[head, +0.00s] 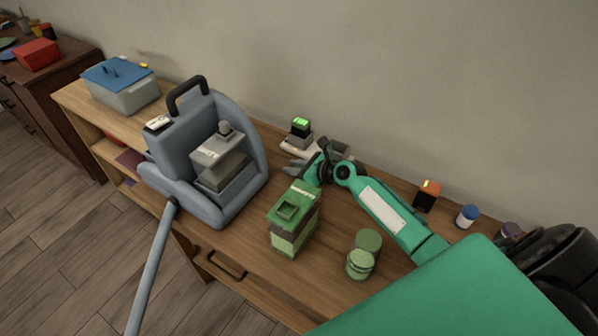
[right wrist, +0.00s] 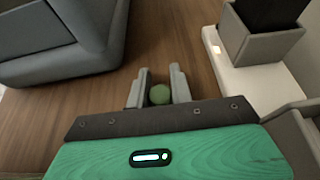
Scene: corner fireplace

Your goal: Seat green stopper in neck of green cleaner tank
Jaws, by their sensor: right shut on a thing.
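The green cleaner tank (head: 308,229) stands on the wooden table, with a raised square neck (head: 289,211) on top that looks open. My right gripper (head: 294,168) is behind the tank, near the wall side of the table. In the right wrist view it is shut on a small round green thing, seemingly the green stopper (right wrist: 160,94), held between the two grey fingertips (right wrist: 158,90). The stopper cannot be made out in the head view. It is apart from the tank. My left gripper is not in view.
A blue-grey cleaner machine (head: 255,172) with a grey tank (head: 220,158) stands left. A white base with a grey holder (right wrist: 258,42) is close right of the gripper in the wrist view. Green round tubs (head: 360,264) stand right of the tank. Bare wood lies in front.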

